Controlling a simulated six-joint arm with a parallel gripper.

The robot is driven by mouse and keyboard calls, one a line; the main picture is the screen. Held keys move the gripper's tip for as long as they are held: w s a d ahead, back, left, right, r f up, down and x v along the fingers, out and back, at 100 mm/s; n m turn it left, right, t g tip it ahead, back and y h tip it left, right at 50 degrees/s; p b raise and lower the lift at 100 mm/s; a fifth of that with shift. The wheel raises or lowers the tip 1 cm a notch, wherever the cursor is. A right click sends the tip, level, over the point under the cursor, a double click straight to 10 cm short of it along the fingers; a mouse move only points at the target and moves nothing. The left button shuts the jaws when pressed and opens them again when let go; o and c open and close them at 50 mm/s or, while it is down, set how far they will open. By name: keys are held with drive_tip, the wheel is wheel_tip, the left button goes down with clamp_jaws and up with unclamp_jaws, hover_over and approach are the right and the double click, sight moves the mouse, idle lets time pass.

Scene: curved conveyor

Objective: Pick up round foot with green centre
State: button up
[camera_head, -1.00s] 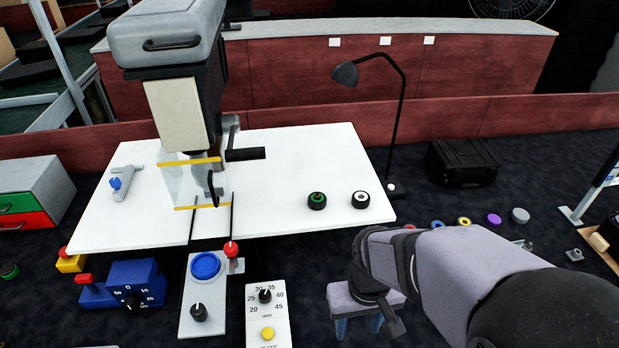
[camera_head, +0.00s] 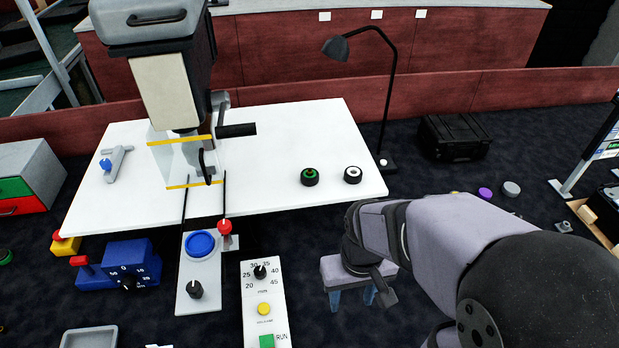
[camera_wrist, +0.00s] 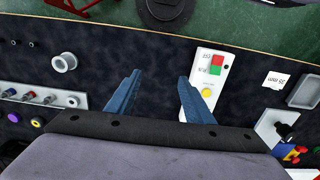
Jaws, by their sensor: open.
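A black round foot with a green centre (camera_head: 309,177) lies on the white tabletop of the machine (camera_head: 270,125), near its front right part in the head view. A similar black round foot with a white centre (camera_head: 353,174) lies just right of it, apart. My gripper (camera_head: 352,298) is in front of the tabletop, to the lower right of the green-centred foot, with its blue fingers pointing down. In the wrist view my gripper (camera_wrist: 159,76) is open, with nothing between the fingers. The green-centred foot on the tabletop is not seen in the wrist view.
A press (camera_head: 165,85) with a clear guard stands on the tabletop's left half. A black lamp (camera_head: 392,95) rises behind the right edge. A control panel (camera_head: 262,308) with a dial stands left of my gripper. Purple (camera_head: 485,194) and grey (camera_head: 511,188) round pieces lie right.

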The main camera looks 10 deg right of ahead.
drive_tip(key=o, duration=0.5)
drive_tip(key=n+t+y+b, duration=0.15)
drive_tip(key=t+b, duration=0.45)
drive_tip(key=t, duration=0.7)
approach(306, 181)
drive_tip(key=w+d, duration=0.2)
drive_tip(key=shift+w+a+f, duration=0.1)
drive_tip(key=shift+w+f, duration=0.15)
drive_tip(key=shift+w, duration=0.2)
drive_tip(key=shift+p+x, duration=0.45)
drive_tip(key=shift+x, duration=0.6)
